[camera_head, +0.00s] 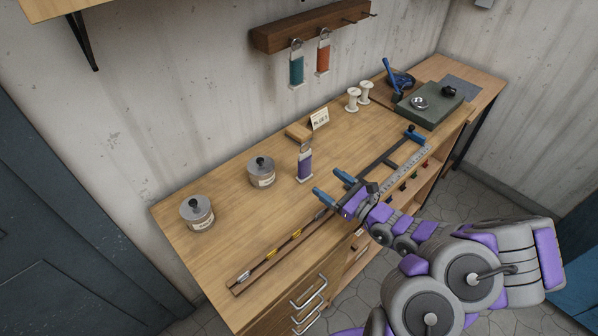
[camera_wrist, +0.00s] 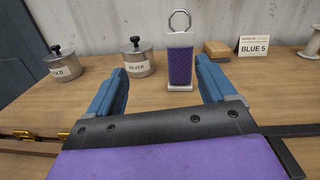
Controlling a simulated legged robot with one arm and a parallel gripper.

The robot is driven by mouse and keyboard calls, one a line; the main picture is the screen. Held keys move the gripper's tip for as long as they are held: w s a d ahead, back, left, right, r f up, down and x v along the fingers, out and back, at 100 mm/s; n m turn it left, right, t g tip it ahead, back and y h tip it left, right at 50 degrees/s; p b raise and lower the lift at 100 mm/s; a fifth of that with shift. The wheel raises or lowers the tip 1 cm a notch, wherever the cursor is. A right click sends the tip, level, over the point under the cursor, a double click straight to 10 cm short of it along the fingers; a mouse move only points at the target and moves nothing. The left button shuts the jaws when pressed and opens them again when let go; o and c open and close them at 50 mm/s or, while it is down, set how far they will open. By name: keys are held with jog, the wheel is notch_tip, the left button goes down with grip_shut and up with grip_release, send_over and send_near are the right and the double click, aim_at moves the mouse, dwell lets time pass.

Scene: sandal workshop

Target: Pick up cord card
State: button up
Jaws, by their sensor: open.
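A cord card wound with purple cord (camera_head: 305,165) stands upright on the workbench, with a metal ring at its top. In the wrist view the purple cord card (camera_wrist: 180,66) is straight ahead, between and beyond my fingers. My gripper (camera_head: 328,183) is open and empty, with its blue fingers pointing at the card from the front right. It also shows in the wrist view (camera_wrist: 164,82), apart from the card. Two more cord cards, one teal (camera_head: 296,70) and one orange (camera_head: 323,58), hang from the wall rack.
Two lidded tins stand left of the card, one labelled silver (camera_wrist: 138,64) and one labelled gold (camera_wrist: 63,68). A small sign reading BLUE 5 (camera_wrist: 254,46) and a wooden block (camera_wrist: 217,50) are right behind it. White spools (camera_head: 353,99) stand farther back. A long rail (camera_head: 280,252) lines the front edge.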

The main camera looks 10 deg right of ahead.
aim_at(308, 167)
jog(key=d+f+m+h, duration=0.1)
jog(key=d+f+m, duration=0.1)
jog(key=f, duration=0.1)
jog(key=shift+s+f+t+h, duration=0.1)
jog(key=shift+s+t+h, duration=0.05)
jog(key=shift+t+h, duration=0.25)
jog(key=shift+f, duration=0.25)
jog(key=shift+w+a+f, duration=0.1)
jog(key=shift+w, duration=0.1)
jog(key=b+x, duration=0.3)
jog(key=x, duration=0.8)
jog(key=shift+w, duration=0.35)
jog(key=b+x, duration=0.2)
jog(key=x, duration=0.2)
jog(key=shift+w+f, duration=0.15)
jog(key=shift+w, duration=0.15)
jog(key=shift+w+a, duration=0.2)
jog(key=shift+w, duration=0.1)
jog(key=c, duration=1.1)
